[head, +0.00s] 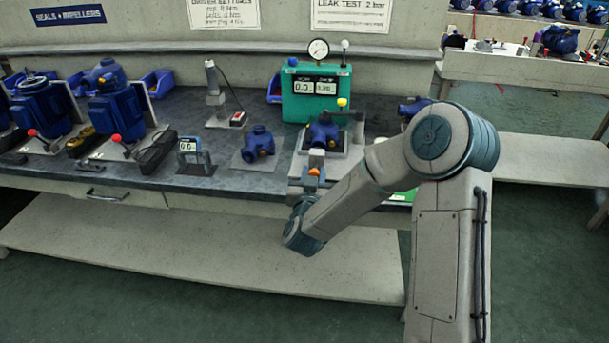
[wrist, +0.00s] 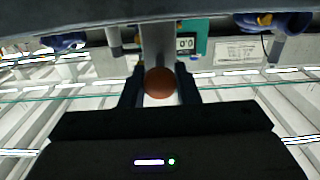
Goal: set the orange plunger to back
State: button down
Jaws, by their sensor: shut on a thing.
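The orange plunger shows in the wrist view as a dark orange round knob (wrist: 160,82) between my two fingers. In the head view a small orange part of it (head: 314,171) shows at the front edge of the bench, below the grey test stand (head: 332,168) with a blue pump (head: 323,135) on it. My gripper (wrist: 160,92) is shut on the knob, one dark finger on each side. A pale grey bar (wrist: 158,45) runs from behind the knob. In the head view my wrist and arm partly hide the gripper.
A green tester (head: 310,95) with a gauge and displays stands behind the pump. Another blue pump (head: 258,144) and a small meter (head: 193,157) stand to the left. A low shelf (head: 200,245) runs under the bench (head: 225,180). The floor in front is clear.

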jog(key=shift+s+a+f, duration=0.1)
jog(key=shift+s+f, duration=0.05)
jog(key=shift+s, duration=0.05)
jog(key=c, duration=1.1)
grip_release()
jog(key=shift+s, duration=0.1)
jog(key=shift+c, duration=0.2)
jog(key=s+a+p, duration=0.1)
jog(key=s+p, duration=0.5)
jog(key=s, duration=0.7)
jog(key=shift+s+a, duration=0.25)
jog(key=shift+s, duration=0.1)
